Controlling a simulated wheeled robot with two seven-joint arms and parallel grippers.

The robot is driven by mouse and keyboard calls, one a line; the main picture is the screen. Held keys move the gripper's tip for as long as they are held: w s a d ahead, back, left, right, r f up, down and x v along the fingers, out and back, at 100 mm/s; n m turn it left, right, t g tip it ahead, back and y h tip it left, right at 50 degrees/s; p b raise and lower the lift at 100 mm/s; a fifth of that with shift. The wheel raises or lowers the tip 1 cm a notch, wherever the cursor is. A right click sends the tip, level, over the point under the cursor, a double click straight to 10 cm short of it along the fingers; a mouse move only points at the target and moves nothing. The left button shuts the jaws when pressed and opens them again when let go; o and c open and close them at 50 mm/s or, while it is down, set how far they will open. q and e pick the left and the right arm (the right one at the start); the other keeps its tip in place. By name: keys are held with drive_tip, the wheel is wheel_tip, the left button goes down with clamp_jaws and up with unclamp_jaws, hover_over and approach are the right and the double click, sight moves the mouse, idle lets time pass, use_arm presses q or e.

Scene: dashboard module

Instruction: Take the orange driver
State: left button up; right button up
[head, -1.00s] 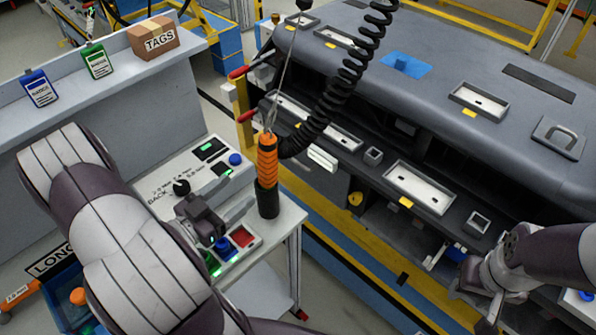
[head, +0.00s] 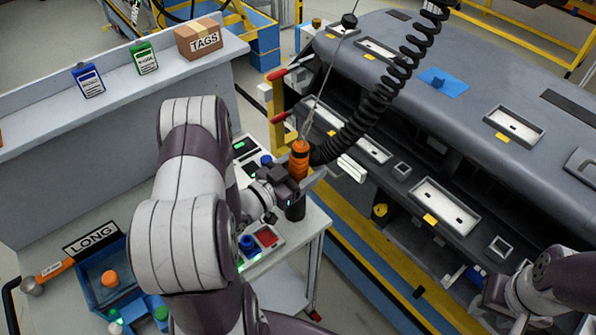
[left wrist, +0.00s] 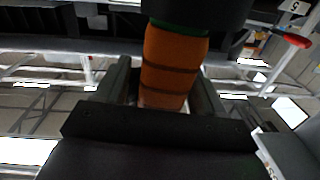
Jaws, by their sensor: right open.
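The orange driver (head: 300,158) hangs upright from a cable beside a coiled black hose, with its dark lower end just above the bench's right edge. My left gripper (head: 305,185) is at the driver, its fingers on either side of the body and partly covering it. In the left wrist view the ribbed orange grip (left wrist: 174,70) stands between the two fingers of this gripper (left wrist: 165,85), with a narrow gap at the left finger, so the jaws look open. My right gripper (head: 497,300) is open and empty at the lower right, by the dashboard, partly hidden by its wrist.
The dashboard module (head: 455,100) fills the right side. A bench (head: 320,225) with buttons lies under my left arm. A LONG sign (head: 90,238), a blue bin (head: 88,290) and a TAGS box (head: 199,40) are at the left.

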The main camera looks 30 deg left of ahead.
use_arm(q)
clamp_jaws()
wheel_tip(320, 180, up, 10)
drive_tip(key=shift+r+p, duration=0.25)
drive_tip(key=shift+p, duration=0.2)
wheel_tip(320, 180, up, 5)
drive_tip(key=p, duration=0.4)
drive_tip(key=shift+f, duration=0.25)
